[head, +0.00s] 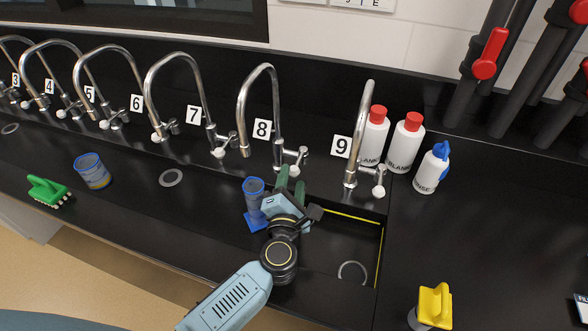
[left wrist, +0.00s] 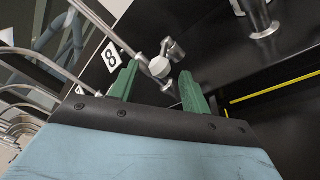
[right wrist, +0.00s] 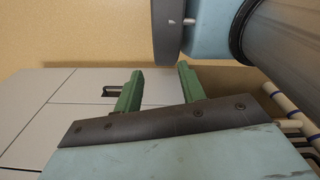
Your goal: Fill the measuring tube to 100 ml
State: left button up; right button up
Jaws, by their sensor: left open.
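The measuring tube (head: 252,192), clear blue on a blue base, stands upright on the black bench below the spout of tap 8 (head: 277,115). No water stream is visible, and its fill level is too small to read. My left gripper (head: 291,179) is open at tap 8's handle. In the left wrist view the tap's round white knob (left wrist: 158,67) appears between the two green fingers (left wrist: 158,75); contact cannot be told. My right gripper (right wrist: 159,74) is open and empty, low in front of grey cabinet fronts, and out of the head view.
A black sink with a yellow-lined edge (head: 379,255) lies right of my left arm. Tap 9 (head: 357,140), white bottles (head: 405,147) and a rinse bottle (head: 432,170) stand behind it. A blue beaker (head: 93,172) and green brush (head: 47,190) are left; a yellow-handled brush (head: 434,305) is front right.

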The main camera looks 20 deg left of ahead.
aim_at(293, 176)
pick_arm(q)
jog(key=w, duration=0.2)
jog(key=shift+w+a, duration=0.25)
jog(key=shift+w, duration=0.6)
jog(key=shift+a, duration=0.1)
jog(key=shift+c, duration=0.6)
grip_shut()
pick_arm(e)
jog(key=shift+w, duration=0.6)
